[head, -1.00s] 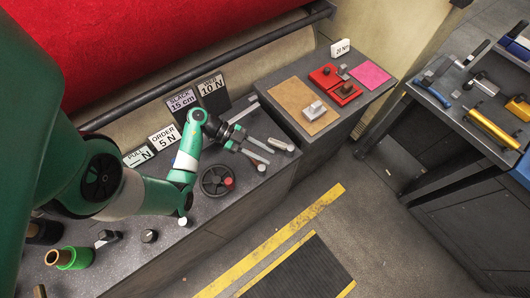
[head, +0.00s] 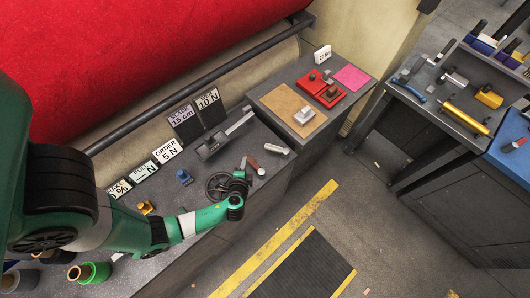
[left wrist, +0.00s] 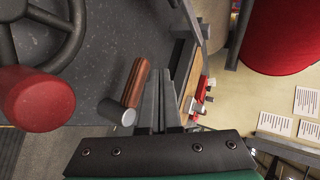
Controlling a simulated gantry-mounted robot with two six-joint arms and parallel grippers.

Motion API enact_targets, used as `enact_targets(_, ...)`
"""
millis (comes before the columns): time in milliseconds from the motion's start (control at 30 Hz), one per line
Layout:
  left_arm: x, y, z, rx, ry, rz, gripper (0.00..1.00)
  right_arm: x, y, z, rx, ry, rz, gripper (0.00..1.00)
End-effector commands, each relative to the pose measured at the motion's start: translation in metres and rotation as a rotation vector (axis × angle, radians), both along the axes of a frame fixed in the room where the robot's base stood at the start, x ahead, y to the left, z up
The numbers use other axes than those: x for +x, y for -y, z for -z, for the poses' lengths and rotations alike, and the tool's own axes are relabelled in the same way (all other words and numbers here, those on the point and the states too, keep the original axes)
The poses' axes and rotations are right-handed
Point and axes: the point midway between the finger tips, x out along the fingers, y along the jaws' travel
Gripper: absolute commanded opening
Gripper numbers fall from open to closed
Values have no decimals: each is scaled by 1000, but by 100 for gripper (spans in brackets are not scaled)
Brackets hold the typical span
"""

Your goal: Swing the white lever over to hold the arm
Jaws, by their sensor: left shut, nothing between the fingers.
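A short lever with a pale, whitish end (head: 276,148) lies on the grey bench top near its right end, in the head view. A lever with a brown grip and grey end (head: 252,164) is just to its left, and also shows in the left wrist view (left wrist: 134,84). My left gripper (head: 244,168) is low over the bench by the handwheel. In the left wrist view its fingers (left wrist: 162,88) are together and empty, just right of the brown grip, apart from it as far as I can tell. A silver bar on a dark mount (head: 226,132) stands behind. My right gripper is not in view.
A dark handwheel (head: 217,186) with a red knob (left wrist: 36,98) is close beside the gripper. Label cards (head: 166,149) line the bench's back, below the red roll (head: 150,50).

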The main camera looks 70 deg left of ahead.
Motion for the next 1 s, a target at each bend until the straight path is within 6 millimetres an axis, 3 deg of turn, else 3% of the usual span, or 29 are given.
enact_targets(33,8,23,-4,-3,-17,85,0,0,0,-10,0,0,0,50)
enact_targets(100,16,47,-5,-3,-30,174,0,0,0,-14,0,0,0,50)
enact_targets(200,23,70,-6,-1,-38,257,0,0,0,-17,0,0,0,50)
enact_targets(300,28,78,-6,0,-36,287,0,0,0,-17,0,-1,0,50)
enact_targets(533,31,75,1,0,-33,283,0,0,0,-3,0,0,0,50)
enact_targets(767,40,63,17,-2,-30,279,0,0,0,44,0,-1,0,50)
enact_targets(933,56,41,32,0,-29,277,0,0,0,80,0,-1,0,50)
enact_targets(1000,65,30,30,1,-33,278,0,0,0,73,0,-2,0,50)
